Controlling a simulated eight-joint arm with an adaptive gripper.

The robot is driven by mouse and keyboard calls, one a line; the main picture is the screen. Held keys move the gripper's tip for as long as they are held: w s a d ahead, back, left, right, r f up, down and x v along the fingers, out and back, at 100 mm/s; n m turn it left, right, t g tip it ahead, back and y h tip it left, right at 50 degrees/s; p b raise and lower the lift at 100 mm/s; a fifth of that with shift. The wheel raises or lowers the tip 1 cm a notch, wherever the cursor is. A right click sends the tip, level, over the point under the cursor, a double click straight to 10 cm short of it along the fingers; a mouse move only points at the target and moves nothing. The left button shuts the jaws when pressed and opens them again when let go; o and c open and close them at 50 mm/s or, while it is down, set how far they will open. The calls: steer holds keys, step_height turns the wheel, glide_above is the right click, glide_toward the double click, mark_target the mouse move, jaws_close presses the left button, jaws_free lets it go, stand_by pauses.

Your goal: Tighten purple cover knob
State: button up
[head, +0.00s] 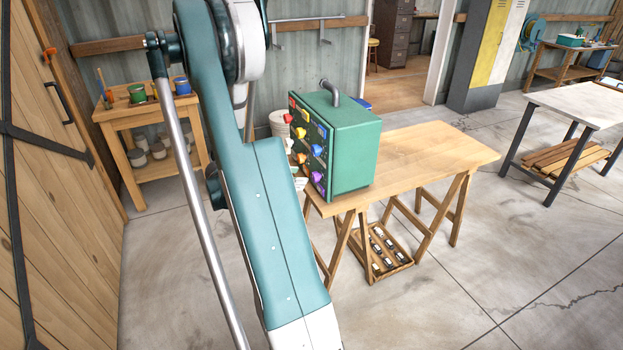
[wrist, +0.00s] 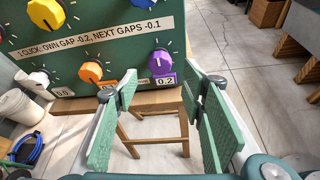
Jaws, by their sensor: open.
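The green panel box (head: 355,155) stands upright on the wooden table in the head view. Its knobbed face is turned to the left. In the wrist view the purple knob (wrist: 160,63) is at the lower right of the panel (wrist: 110,62), above a label reading 0.2. My gripper (wrist: 161,88) is open and empty, its green-padded fingers wide apart. The purple knob appears beyond the fingertips, between them in the picture; I see no contact. The gripper does not show clearly in the head view, where my arm fills the left-centre.
An orange knob (wrist: 92,72) is left of the purple one, partly close to the left finger in the picture. A blue knob (wrist: 139,2) is above. A white strip (wrist: 90,38) reads "1 CLICK: OWN GAP -0.2, NEXT GAPS -0.1". The wooden table (head: 440,155) is bare right of the box.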

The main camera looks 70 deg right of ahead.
mark_target(313, 178)
steer(key=shift+b+x, duration=0.7)
steer(key=shift+x, duration=3.2)
steer(key=c, duration=0.9)
